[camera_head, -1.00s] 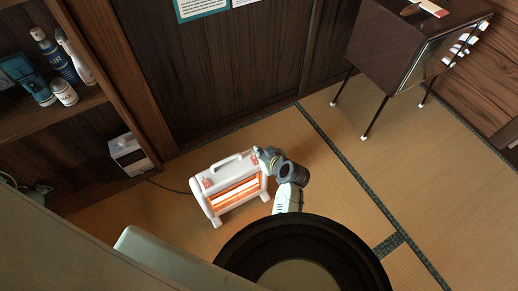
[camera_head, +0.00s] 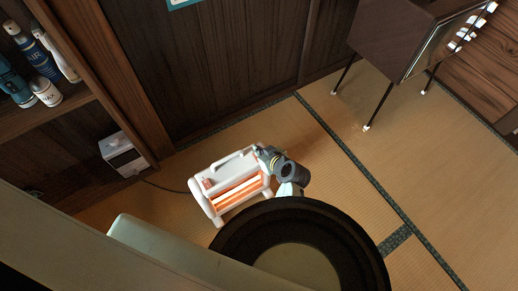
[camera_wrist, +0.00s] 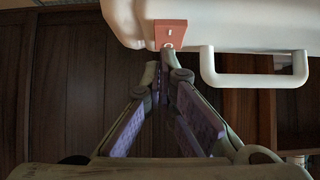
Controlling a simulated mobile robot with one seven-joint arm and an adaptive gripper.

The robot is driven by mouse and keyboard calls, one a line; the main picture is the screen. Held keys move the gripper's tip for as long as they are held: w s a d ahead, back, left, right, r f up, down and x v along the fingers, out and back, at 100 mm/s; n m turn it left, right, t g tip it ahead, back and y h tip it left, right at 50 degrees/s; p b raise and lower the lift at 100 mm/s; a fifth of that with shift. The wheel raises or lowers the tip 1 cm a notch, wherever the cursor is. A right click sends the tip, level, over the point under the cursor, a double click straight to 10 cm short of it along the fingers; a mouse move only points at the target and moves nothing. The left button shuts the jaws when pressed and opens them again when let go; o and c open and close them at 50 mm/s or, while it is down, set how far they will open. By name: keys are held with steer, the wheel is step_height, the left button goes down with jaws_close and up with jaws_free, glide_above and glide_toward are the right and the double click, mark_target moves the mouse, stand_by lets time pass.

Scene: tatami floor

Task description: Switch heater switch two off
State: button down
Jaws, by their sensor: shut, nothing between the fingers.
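The white heater (camera_head: 222,170) stands on the tatami with a carry handle on top and bars (camera_head: 236,192) glowing orange and white. A small reddish switch plate (camera_head: 207,184) shows at its left end. My gripper (camera_head: 262,152) is at the heater's right end, where it hides the other switch. In the wrist view, a red-brown switch plate (camera_wrist: 171,33) with a small pale lever (camera_wrist: 168,45) is on the heater body (camera_wrist: 240,22). My gripper (camera_wrist: 168,54) is shut and empty, its tips right at the lever; I cannot tell whether they touch.
A wooden shelf (camera_head: 70,112) with bottles stands at the left, with a small white box (camera_head: 122,155) below. A dark wooden wall is behind the heater. A thin-legged cabinet (camera_head: 392,40) stands at the upper right. The tatami (camera_head: 335,175) right of the heater is clear.

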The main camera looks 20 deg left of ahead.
steer(key=shift+f, duration=0.15)
steer(key=shift+w+a+f, duration=0.15)
steer(key=shift+a, duration=0.1)
steer(key=shift+d+f, duration=0.1)
